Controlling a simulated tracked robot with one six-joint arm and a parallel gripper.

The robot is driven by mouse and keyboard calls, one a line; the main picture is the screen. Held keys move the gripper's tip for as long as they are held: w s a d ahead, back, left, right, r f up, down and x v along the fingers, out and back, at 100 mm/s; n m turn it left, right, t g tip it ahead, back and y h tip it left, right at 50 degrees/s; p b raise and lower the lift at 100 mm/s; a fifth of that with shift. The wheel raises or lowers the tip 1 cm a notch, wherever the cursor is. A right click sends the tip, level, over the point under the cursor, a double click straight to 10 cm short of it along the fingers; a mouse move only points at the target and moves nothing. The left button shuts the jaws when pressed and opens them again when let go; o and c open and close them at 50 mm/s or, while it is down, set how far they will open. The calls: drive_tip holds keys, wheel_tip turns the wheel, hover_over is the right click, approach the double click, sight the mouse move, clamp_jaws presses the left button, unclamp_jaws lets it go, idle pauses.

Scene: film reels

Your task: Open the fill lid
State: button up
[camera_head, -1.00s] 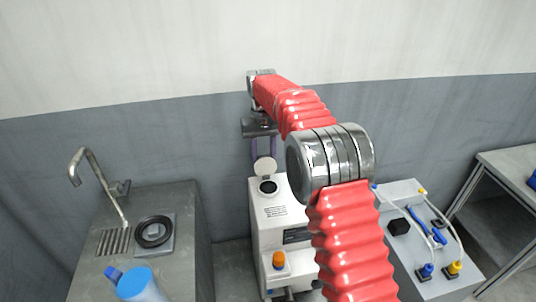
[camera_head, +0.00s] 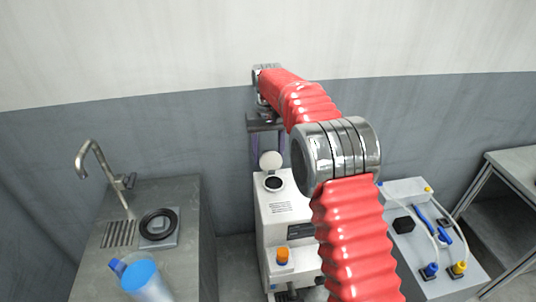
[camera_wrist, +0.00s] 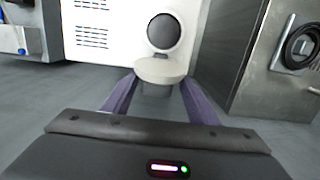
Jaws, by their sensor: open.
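The fill lid (camera_head: 271,160) is a pale round disc on top of the white machine (camera_head: 283,212). It stands raised behind the dark round fill opening (camera_head: 273,183), which is uncovered. In the wrist view the lid (camera_wrist: 160,71) sits beside the opening (camera_wrist: 164,32), at its near edge. My gripper (camera_wrist: 158,82) is open, with its two purple fingers on either side of the lid. I cannot tell whether either finger touches it. In the head view the gripper (camera_head: 268,150) hangs above and behind the lid, partly hidden by my arm.
A sink counter with a tap (camera_head: 105,170), a black ring (camera_head: 158,224) and a blue-capped bottle (camera_head: 145,278) stands left. An orange-capped item (camera_head: 282,256) is on the machine's front. A bench with blue tools (camera_head: 430,226) stands right. A grey wall is behind.

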drive_tip(key=shift+r, duration=0.1)
wheel_tip(320, 180, up, 13)
drive_tip(key=w, duration=0.1)
drive_tip(key=shift+a+r, duration=0.15)
drive_tip(key=shift+r, duration=0.05)
idle(0.7)
drive_tip(key=shift+w, duration=0.1)
